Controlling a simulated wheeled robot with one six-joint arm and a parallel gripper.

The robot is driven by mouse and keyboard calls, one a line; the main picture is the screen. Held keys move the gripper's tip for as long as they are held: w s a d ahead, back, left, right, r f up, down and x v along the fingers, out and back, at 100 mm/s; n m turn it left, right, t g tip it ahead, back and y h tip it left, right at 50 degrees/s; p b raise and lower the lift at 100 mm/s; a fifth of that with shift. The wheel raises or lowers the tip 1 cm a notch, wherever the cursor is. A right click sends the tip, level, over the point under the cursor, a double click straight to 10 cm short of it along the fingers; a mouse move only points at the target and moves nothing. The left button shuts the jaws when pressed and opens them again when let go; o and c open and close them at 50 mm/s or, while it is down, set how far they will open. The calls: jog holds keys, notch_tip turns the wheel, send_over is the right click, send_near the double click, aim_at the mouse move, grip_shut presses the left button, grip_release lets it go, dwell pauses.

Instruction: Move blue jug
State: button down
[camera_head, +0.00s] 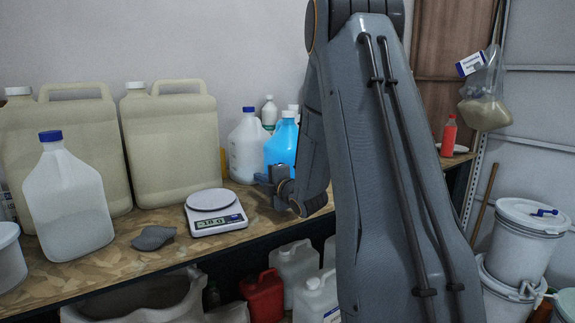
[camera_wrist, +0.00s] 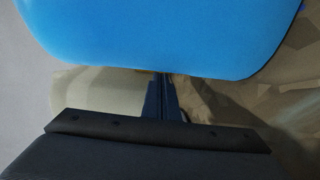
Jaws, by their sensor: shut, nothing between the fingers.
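The blue jug (camera_head: 282,143) stands upright on the wooden shelf, partly hidden behind my arm in the head view. My gripper (camera_head: 268,180) is low in front of the jug, near the shelf surface. In the wrist view the blue jug (camera_wrist: 165,35) fills the top of the picture, just beyond the fingers. The fingers of my gripper (camera_wrist: 162,85) are closed together with nothing between them. Whether the fingertips touch the jug I cannot tell.
A digital scale (camera_head: 215,211) and a grey cloth (camera_head: 154,237) lie on the shelf (camera_head: 110,268) to the left. A clear jug (camera_head: 68,197), beige canisters (camera_head: 170,145) and a white jug (camera_head: 248,145) stand there. White buckets (camera_head: 525,245) are at right.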

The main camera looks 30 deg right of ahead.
jog(key=shift+d, duration=0.1)
dwell(0.8)
jog(key=shift+w+d, duration=0.15)
jog(key=shift+d, duration=3.8)
jog(key=shift+w+d, duration=0.1)
jog(key=shift+d, duration=3.85)
jog(key=shift+a+b, duration=0.5)
jog(key=shift+a, duration=1.2)
jog(key=shift+r, duration=0.1)
